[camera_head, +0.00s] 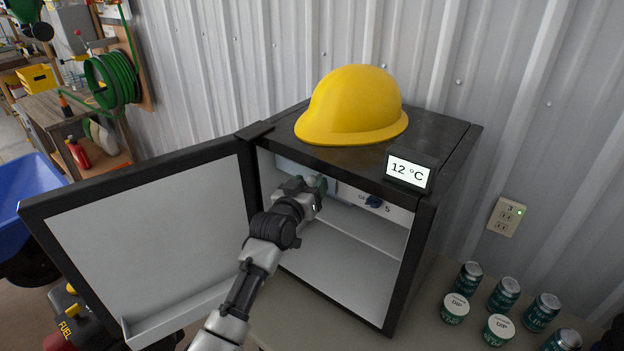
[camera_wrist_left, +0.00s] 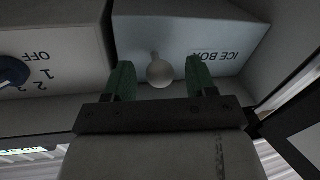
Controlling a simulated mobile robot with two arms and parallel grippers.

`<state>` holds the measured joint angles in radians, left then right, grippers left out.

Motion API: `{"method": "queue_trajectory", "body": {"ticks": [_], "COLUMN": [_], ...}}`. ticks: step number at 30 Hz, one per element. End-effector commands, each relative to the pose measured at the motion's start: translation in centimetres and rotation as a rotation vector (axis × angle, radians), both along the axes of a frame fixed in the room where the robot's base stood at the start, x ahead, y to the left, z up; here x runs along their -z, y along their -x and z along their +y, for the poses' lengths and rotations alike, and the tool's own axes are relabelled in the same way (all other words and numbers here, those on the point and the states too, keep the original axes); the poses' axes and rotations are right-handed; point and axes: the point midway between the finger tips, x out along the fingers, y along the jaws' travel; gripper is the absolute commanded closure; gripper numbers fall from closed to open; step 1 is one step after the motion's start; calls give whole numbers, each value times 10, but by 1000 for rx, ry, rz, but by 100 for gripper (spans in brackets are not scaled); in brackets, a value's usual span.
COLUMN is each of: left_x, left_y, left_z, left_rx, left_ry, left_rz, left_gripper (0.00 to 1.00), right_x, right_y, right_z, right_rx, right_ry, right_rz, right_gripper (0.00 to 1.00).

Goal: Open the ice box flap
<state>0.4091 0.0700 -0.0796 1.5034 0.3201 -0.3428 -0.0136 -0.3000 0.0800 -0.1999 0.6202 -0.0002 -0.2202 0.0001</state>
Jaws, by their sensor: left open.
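The ice box flap (camera_head: 290,167) is a pale panel at the upper left inside the small black fridge (camera_head: 455,160), partly hidden behind my arm in the head view. In the left wrist view the flap (camera_wrist_left: 205,32) fills the upper middle, with "ICE BOX" upside down on it, and looks shut. A round pale knob (camera_wrist_left: 160,73) on a short stem stands out from it. My left gripper (camera_head: 318,187) is inside the fridge at the flap. In the left wrist view its green fingers (camera_wrist_left: 160,79) are open, one on each side of the knob, with visible gaps.
The fridge door (camera_head: 150,225) stands wide open to the left of my arm. A temperature dial (camera_head: 374,202) is right of the flap. A yellow hard hat (camera_head: 355,105) and a 12 °C display (camera_head: 408,171) are on top. Several cans (camera_head: 504,293) stand at right.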

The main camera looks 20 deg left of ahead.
Motion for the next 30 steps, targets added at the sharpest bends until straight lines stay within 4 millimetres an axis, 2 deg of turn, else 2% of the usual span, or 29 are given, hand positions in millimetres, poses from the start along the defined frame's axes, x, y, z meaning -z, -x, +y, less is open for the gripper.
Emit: {"method": "queue_trajectory", "body": {"ticks": [6,14,17,25,26,30], "left_x": [0,0,0,0,0,0], "left_y": [-13,-13,-13,-13,-13,-13], "left_z": [-2,-2,-2,-2,-2,-2], "left_rx": [0,0,0,0,0,0], "left_ry": [1,1,1,1,1,0], "left_rz": [0,0,0,0,0,0], "left_gripper": [44,44,56,97,100,100], "right_x": [-3,-3,-3,-3,-3,-2], "right_y": [0,0,0,0,0,0], "right_z": [0,0,0,0,0,0], "right_rx": [0,0,0,0,0,0], "right_ry": [0,0,0,0,0,0], "right_rz": [0,0,0,0,0,0], "right_gripper": [35,35,35,35,35,35]}}
